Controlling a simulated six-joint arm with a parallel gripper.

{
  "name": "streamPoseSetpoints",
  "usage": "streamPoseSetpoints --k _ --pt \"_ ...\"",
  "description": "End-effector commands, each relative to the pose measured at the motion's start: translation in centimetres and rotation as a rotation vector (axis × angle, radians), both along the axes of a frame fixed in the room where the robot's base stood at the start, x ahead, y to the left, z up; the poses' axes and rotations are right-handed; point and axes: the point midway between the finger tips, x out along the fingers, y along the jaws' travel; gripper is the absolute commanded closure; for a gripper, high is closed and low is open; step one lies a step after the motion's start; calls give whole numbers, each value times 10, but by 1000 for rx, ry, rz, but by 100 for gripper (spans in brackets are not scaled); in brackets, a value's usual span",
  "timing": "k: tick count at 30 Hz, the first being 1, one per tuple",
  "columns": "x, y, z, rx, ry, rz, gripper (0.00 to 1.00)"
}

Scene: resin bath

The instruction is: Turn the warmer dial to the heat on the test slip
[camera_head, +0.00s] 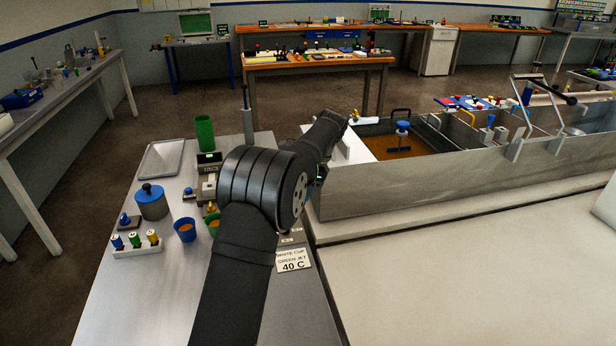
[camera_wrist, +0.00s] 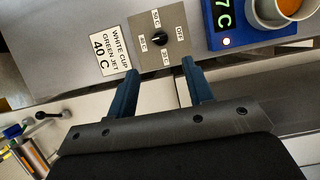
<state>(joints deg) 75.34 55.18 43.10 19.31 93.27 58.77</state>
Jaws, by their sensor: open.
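The warmer dial (camera_wrist: 159,38) is a black knob on a grey-brown plate, with OFF to its right and temperature marks around its other sides. Its pointer is too small to read surely. The test slip (camera_wrist: 117,45) lies just left of the plate and reads WHITE CUP, GREEN JET, 40 C; it also shows in the head view (camera_head: 293,262). My gripper (camera_wrist: 159,67) is open and empty, its two blue fingers spread just short of the plate, with the dial beyond the gap between them. In the head view my arm hides the dial and the fingers.
A blue unit (camera_wrist: 222,38) with a lit display stands right of the dial, with a cup of orange liquid (camera_wrist: 285,8) on it. In the head view, a blue cup (camera_head: 185,230) and a rack of small bottles (camera_head: 136,245) stand left of my arm; the long bath (camera_head: 440,180) is right.

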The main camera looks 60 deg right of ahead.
Motion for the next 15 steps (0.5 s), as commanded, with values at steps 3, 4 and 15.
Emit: streamPoseSetpoints --k 3,4,15 --pt "-8 -8 24 -3 0 -2 53" --pt "-9 -9 29 -3 0 -2 53" --pt "-16 -16 53 1 1 -1 53"
